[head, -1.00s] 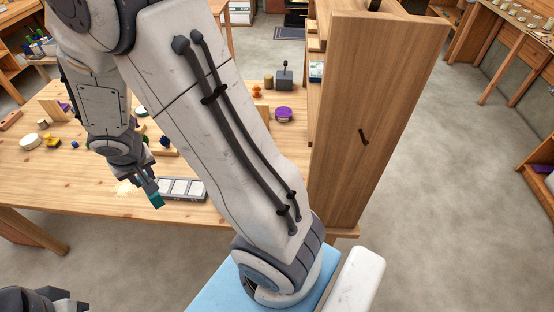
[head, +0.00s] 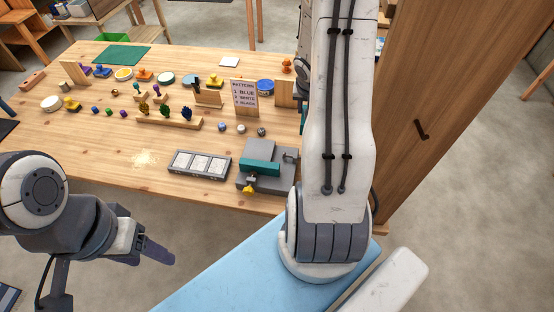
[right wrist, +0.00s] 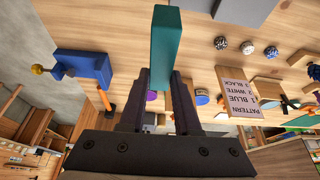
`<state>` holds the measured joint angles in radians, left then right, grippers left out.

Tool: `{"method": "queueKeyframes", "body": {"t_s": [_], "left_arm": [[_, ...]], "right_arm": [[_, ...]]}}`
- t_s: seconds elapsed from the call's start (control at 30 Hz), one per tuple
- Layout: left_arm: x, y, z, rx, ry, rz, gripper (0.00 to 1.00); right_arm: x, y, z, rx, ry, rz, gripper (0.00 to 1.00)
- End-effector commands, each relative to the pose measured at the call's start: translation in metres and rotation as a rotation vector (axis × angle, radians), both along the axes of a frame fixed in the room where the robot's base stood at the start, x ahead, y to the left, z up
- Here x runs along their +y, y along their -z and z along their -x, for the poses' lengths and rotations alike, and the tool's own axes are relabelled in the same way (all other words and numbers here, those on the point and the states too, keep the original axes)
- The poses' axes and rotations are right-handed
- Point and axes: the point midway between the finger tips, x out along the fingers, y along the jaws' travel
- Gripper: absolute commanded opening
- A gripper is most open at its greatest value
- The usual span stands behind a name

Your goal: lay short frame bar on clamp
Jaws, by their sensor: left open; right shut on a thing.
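The short frame bar is a plain teal bar (right wrist: 166,48), upright in the right wrist view. My right gripper (right wrist: 160,85) is shut on its lower end. In the head view my right arm link hides that gripper; a teal sliver (head: 303,120) shows beside the link, perhaps the bar. A grey clamp-like fixture (head: 281,182) with a teal piece (head: 260,168) across it and a yellow knob (head: 249,187) sits at the bench's front edge. The held bar looks apart from it. My left gripper (head: 155,250) is open and empty in front of the bench.
A grey tray with white squares (head: 175,164) lies left of the fixture. Behind are small balls (head: 241,128) and a pattern sign (head: 245,97). A blue vise-like block (right wrist: 85,70) shows in the right wrist view. A wooden cabinet (head: 460,120) stands right. Bench front left is fairly clear.

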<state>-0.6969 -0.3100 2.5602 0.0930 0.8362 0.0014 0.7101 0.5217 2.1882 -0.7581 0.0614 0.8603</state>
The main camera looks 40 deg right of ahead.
Motion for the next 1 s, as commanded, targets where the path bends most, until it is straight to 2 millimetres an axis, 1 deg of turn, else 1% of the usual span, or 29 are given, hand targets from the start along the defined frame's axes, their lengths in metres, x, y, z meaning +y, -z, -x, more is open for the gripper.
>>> {"method": "queueKeyframes", "body": {"t_s": [0.03,0.1,0.2,0.27,0.33,0.4,0.53,0.6,0.7,0.8,0.87,0.93,1.0], "left_arm": [[0.0,0.003,0.0,0.0,0.0,0.0,0.61],[0.0,0.005,0.0,0.0,0.0,0.0,0.61],[0.0,0.015,0.0,0.0,0.0,0.0,0.61],[0.0,0.026,0.0,-0.001,0.001,0.001,0.61],[0.0,0.041,0.0,0.0,0.001,0.0,0.61],[0.0,0.056,0.0,0.0,0.002,0.0,0.61],[0.0,0.079,0.0,0.0,0.002,0.0,0.61],[0.0,0.086,0.0,0.0,0.002,0.0,0.61],[0.0,0.093,0.0,0.0,0.002,0.0,0.61],[0.0,0.096,0.0,0.0,0.002,0.0,0.61],[0.0,0.097,0.0,0.0,0.002,0.0,0.61],[0.0,0.103,0.0,0.0,0.002,0.0,0.61],[0.0,0.113,0.0,-0.001,0.002,0.001,0.61]], "right_arm": [[-0.011,0.005,0.008,-0.001,0.024,-0.001,0.0],[-0.018,0.009,0.013,-0.001,0.038,-0.001,0.0],[-0.016,0.017,0.013,-0.002,0.045,-0.001,0.0],[-0.009,0.024,0.01,-0.002,0.041,-0.001,0.0],[0.002,0.034,0.005,-0.002,0.04,0.001,0.0],[0.017,0.044,-0.001,-0.003,0.036,0.0,0.0],[0.045,0.061,-0.013,-0.002,0.033,0.001,0.0],[0.059,0.068,-0.018,0.0,0.034,0.0,0.0],[0.074,0.075,-0.025,0.0,0.036,0.0,0.0],[0.083,0.079,-0.029,0.0,0.039,0.0,0.0],[0.086,0.08,-0.029,-0.001,0.042,0.0,0.0],[0.087,0.087,-0.03,0.0,0.043,0.0,0.0],[0.087,0.1,-0.029,0.001,0.043,0.0,0.0]]}}
